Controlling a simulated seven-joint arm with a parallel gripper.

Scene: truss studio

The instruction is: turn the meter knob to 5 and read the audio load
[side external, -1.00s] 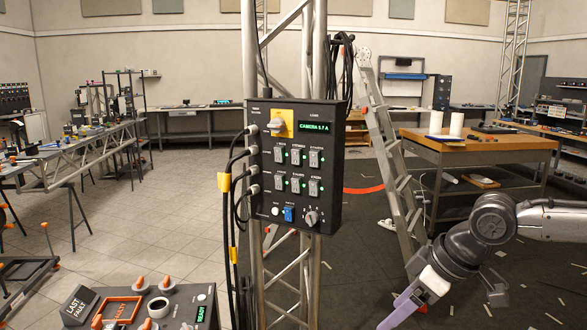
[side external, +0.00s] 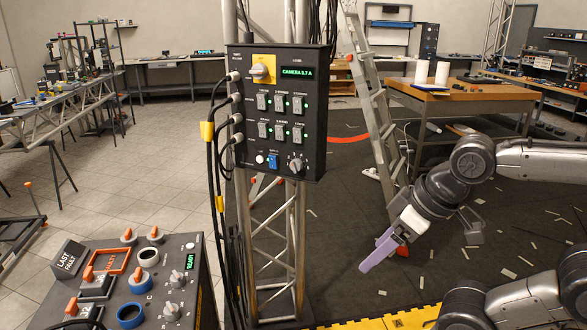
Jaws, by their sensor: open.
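The black load panel (side external: 313,133) hangs on the truss. The small meter knob (side external: 296,165) is at its lower right, with a pale pointer whose exact setting is too small to read. The green display (side external: 298,72) at the top right reads "CAMERA" and what looks like 5.7 A. My gripper (side external: 380,253), with lavender fingers, is in the air to the right of the panel and lower than the knob in the picture. It is open and apart from the panel; the fingers overlap from this side, and no object shows between them.
A yellow-backed rotary switch (side external: 261,69), several rocker switches and a blue button (side external: 273,161) share the panel. Cables (side external: 211,180) hang on its left. A ladder (side external: 375,95) stands behind, a console (side external: 150,275) at the lower left. Open floor lies between gripper and truss.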

